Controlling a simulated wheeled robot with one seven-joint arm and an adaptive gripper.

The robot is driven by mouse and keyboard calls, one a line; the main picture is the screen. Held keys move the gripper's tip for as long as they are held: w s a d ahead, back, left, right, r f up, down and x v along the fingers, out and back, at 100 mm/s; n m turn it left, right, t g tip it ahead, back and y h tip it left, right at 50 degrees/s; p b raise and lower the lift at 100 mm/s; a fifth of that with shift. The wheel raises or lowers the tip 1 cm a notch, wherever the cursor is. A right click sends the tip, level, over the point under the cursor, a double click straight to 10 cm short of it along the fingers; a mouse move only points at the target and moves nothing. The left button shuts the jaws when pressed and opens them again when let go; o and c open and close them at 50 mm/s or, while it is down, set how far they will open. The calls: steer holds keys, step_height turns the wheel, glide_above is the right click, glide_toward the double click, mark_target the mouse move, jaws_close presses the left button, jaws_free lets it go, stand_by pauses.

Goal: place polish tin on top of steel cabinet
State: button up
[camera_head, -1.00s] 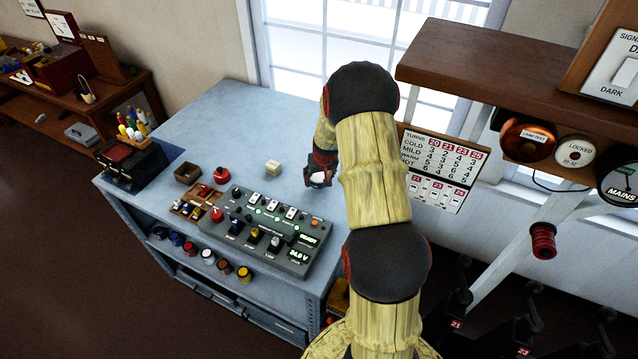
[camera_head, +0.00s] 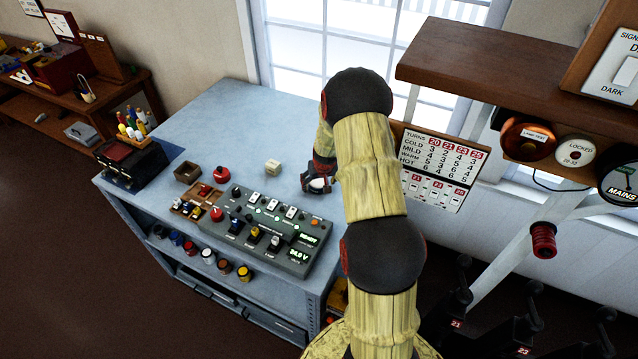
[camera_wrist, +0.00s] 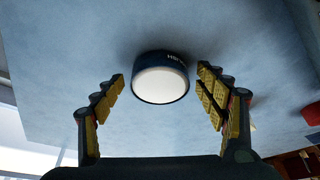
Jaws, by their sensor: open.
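The polish tin, a short round dark-blue tin with a white face (camera_wrist: 160,84), sits between the two fingers of my gripper (camera_wrist: 162,72) in the wrist view. The fingers are open, with a gap on each side of the tin. In the head view the tin shows as a small white and dark shape (camera_head: 318,185) at my gripper (camera_head: 321,180), partly hidden by it. The tin appears to rest on the blue-grey top of the steel cabinet (camera_head: 226,122), near its right side. Contact under the tin is not clearly visible.
A grey control panel (camera_head: 262,231) with knobs and switches lies to the left of my gripper. A small cream block (camera_head: 273,168) and a red button (camera_head: 221,174) stand nearby. The far part of the top is clear. A wooden shelf (camera_head: 480,75) juts out at right.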

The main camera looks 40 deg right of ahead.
steer(key=shift+r, duration=0.15)
steer(key=shift+r, duration=0.25)
steer(key=v, duration=1.2)
steer(key=s+a+r+n+t, duration=0.1)
steer(key=s+a+r+n, duration=0.3)
steer(key=a+r, duration=1.4)
steer(key=s+a+r+n+y, duration=0.1)
steer(key=s+a+r, duration=0.2)
steer(key=s+a, duration=0.5)
steer(key=s+a+r+y, duration=0.1)
steer(key=s+a+r, duration=0.3)
steer(key=s+a, duration=0.4)
steer(key=s, duration=0.6)
steer(key=shift+a+n+t, duration=0.25)
steer(key=shift+n+t, duration=0.15)
